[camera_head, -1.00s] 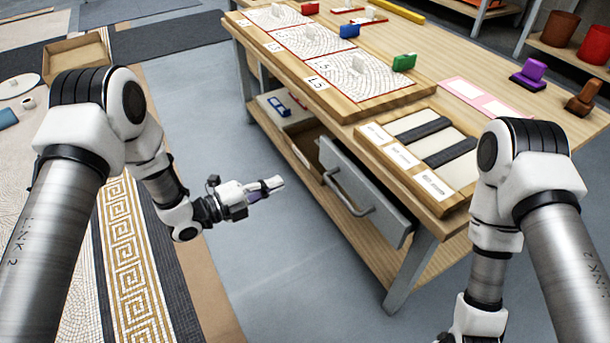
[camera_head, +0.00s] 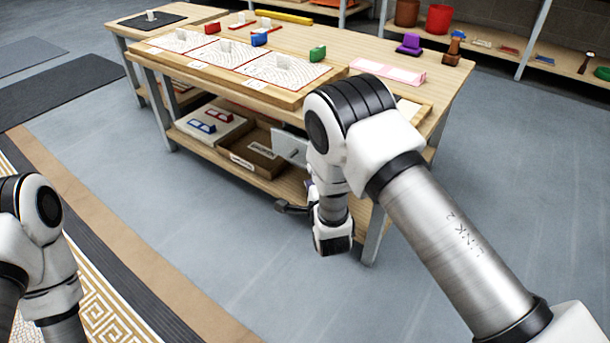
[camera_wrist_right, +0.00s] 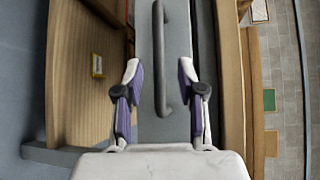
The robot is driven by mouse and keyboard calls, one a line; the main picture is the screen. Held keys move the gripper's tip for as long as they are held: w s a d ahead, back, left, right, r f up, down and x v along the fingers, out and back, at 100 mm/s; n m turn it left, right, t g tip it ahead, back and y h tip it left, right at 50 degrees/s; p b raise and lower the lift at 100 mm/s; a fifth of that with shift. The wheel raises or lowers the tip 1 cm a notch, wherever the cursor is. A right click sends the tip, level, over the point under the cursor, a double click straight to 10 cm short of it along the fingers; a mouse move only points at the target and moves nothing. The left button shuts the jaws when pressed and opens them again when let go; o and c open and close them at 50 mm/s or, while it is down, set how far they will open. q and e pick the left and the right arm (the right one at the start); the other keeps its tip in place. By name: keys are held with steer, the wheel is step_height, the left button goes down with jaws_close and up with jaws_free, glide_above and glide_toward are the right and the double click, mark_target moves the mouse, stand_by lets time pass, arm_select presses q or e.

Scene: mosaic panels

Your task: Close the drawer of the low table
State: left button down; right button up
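The low table (camera_head: 375,225) stands ahead, with a grey drawer front (camera_head: 290,147) under its top. That drawer front stands out from the table; how far is hard to tell behind my right arm. In the right wrist view the grey drawer front (camera_wrist_right: 165,125) fills the middle, with its dark bar handle (camera_wrist_right: 160,60). My right gripper (camera_wrist_right: 160,85) is open, its two fingers apart on either side of the handle; contact cannot be told. In the head view my right gripper (camera_head: 311,188) is mostly hidden by its own arm. My left gripper is out of view.
The lower shelf holds an open brown box (camera_head: 258,152) and a tray with blue and red pieces (camera_head: 215,125). Mosaic panels (camera_head: 285,70) and coloured blocks lie on the tabletop. The floor (camera_head: 230,240) in front of the table is clear.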

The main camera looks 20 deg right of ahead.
steer(key=w, duration=0.1)
steer(key=w+b, duration=0.1)
steer(key=w, duration=0.1)
steer(key=w+f, duration=0.1)
steer(key=shift+w+d+b, duration=0.2)
steer(key=shift+w+b, duration=0.2)
steer(key=shift+r, duration=0.1)
jaws_close()
steer(key=w+d, duration=0.2)
steer(key=d, duration=0.1)
steer(key=shift+w+r, duration=0.1)
steer(key=shift+w, duration=0.1)
steer(key=shift+d, duration=0.1)
steer(key=shift+c, duration=0.4)
jaws_free()
steer(key=shift+o, duration=0.4)
steer(key=shift+d, duration=0.1)
